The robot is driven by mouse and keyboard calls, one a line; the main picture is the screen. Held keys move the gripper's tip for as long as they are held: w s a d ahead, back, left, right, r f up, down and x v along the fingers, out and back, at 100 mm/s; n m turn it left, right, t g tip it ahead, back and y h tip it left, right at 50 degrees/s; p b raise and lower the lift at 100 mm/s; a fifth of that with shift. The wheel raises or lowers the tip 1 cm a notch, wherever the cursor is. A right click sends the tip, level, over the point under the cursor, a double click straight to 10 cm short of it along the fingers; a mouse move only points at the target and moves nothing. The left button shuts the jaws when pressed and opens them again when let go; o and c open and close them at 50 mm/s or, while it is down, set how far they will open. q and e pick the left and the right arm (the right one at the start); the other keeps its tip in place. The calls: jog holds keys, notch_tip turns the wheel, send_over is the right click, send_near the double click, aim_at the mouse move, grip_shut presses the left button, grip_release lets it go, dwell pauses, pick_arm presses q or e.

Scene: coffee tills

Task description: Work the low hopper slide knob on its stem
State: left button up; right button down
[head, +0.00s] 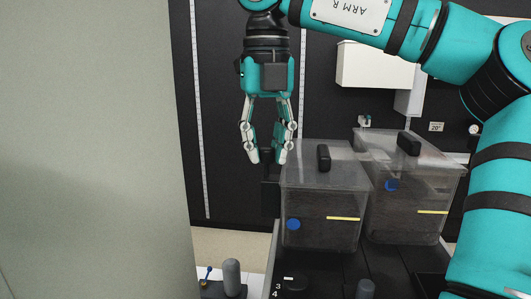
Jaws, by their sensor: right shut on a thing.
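My right gripper (267,158) points straight down beside the left hopper, its fingers on either side of a dark thing, seemingly the slide knob (268,152). The knob is black against a black wall, so its outline and stem are hard to make out. The left hopper (322,200) is a clear bin with dark contents, a black lid handle, a blue disc and a yellow strip. A similar right hopper (413,190) stands beside it. My left gripper is out of view.
A large pale grey-green panel (90,150) fills the left side. My right arm crosses the top and right. A white box (375,66) hangs on the black wall. Grey cylinders (231,277) and a small blue-knobbed lever (208,274) stand at the bottom.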

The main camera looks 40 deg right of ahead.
jog(key=shift+f+b, duration=0.4)
jog(key=shift+f, duration=0.3)
jog(key=c, duration=1)
grip_release()
jog(key=shift+r, duration=0.1)
jog(key=shift+c, duration=0.2)
jog(key=shift+a+r, duration=0.1)
jog(key=shift+r, duration=3.6)
